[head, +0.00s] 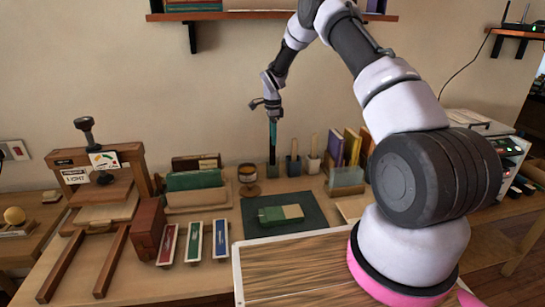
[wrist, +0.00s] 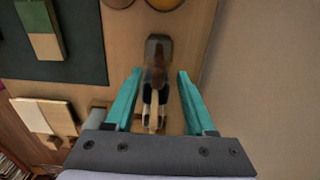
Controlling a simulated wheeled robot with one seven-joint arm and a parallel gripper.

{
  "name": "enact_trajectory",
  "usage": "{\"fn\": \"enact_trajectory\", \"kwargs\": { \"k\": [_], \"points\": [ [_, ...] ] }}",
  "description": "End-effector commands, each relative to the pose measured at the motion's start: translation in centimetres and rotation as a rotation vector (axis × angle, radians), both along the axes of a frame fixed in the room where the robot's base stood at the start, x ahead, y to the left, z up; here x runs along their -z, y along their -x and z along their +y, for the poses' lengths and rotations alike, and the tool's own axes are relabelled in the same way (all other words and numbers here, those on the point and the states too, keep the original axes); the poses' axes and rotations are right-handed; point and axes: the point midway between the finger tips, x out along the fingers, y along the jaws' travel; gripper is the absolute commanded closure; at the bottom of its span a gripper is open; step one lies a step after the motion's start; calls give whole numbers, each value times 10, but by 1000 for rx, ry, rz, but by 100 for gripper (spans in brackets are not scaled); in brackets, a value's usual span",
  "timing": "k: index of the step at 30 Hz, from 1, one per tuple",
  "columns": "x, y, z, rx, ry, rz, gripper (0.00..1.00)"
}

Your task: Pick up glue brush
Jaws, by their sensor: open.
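My gripper (head: 272,146) points down above a row of small pots along the wall. Its teal fingers are apart in the wrist view (wrist: 158,72), with nothing clamped between them. Between them is a brown, brush-like shape (wrist: 155,73), which looks like the glue brush; blur makes its outline unclear. It overlaps a dark grey pot (wrist: 158,45) in that view. In the head view the pot (head: 272,172) is right under the fingers, and the brush cannot be made out behind them. I cannot tell whether the fingers touch it.
A dark pot (head: 293,166) and a white pot (head: 313,165), each with a wooden stick, stand to the right. A green and beige book (head: 280,214) lies on a dark mat (head: 260,231) in front. The wall is close behind.

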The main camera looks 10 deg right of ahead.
Motion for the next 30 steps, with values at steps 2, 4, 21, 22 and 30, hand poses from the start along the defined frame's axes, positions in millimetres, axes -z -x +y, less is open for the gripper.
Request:
{"fn": "enact_trajectory", "kwargs": {
  "k": [2,4,21,22,30],
  "points": [
    [10,0,0,0,0,2,45],
    [15,0,0,0,-1,0,45],
    [65,2,2,-1,-1,-1,45],
    [65,2,2,-1,-1,-1,45],
    [65,2,2,-1,-1,-1,100]
  ]
}}
